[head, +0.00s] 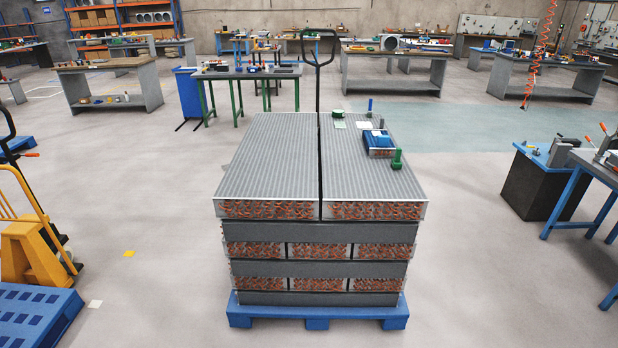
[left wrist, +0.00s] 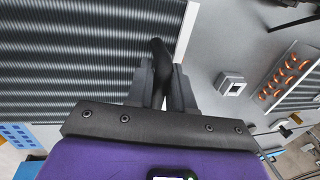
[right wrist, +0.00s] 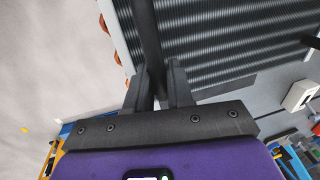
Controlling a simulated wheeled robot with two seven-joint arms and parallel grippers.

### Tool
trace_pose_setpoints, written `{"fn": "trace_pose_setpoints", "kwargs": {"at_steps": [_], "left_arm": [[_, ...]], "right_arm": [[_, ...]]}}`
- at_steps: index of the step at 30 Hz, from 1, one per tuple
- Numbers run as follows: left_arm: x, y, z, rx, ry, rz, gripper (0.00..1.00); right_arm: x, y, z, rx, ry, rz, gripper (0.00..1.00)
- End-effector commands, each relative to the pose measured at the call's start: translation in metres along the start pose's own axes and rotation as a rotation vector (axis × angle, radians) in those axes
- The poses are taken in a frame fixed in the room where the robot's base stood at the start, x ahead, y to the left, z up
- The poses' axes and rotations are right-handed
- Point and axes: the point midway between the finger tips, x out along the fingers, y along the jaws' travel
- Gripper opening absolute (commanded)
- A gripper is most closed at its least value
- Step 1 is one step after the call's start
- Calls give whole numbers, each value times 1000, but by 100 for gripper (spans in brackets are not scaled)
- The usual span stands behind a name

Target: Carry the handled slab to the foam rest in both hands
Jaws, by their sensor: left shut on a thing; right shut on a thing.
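In the left wrist view my left gripper (left wrist: 162,82) is shut on a dark bar-like handle (left wrist: 160,52) beside a grey ribbed slab (left wrist: 75,50). In the right wrist view my right gripper (right wrist: 156,82) is shut on a dark handle (right wrist: 147,32), with the ribbed slab (right wrist: 215,40) to its right and orange copper bends (right wrist: 108,22) at the slab's edge. Neither gripper nor arm shows in the head view, and I cannot make out the held slab there. I cannot identify the foam rest in any view.
In the head view, a stack of ribbed slabs (head: 268,165) and dark grey layers (head: 317,268) stands on a blue pallet (head: 318,310). A yellow pallet jack (head: 25,240) is left, a workbench (head: 590,165) right. Open floor flanks the stack.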

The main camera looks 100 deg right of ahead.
Motion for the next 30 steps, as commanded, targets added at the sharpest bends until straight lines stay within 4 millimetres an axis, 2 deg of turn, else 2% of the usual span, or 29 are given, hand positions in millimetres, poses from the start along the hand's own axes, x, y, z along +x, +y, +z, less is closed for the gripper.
{"fn": "trace_pose_setpoints", "kwargs": {"at_steps": [2,3,8,14,20,21,26,30], "left_arm": [[0,-1,0,-2,2,-2,0],[0,-1,0,-2,1,-2,25],[1,0,0,-1,0,-1,49],[1,0,0,0,-2,0,51],[2,0,0,1,-2,0,79],[2,0,0,1,-3,1,81],[2,1,0,1,-3,1,81],[4,1,2,2,-9,1,81]], "right_arm": [[0,2,-1,1,2,2,0],[0,2,-1,2,2,2,25],[1,1,0,1,0,3,49],[2,1,0,1,-2,3,51],[2,1,0,1,-2,3,51],[2,1,0,0,-2,3,51],[2,1,0,1,-3,3,51],[5,2,2,2,-9,7,70]]}}
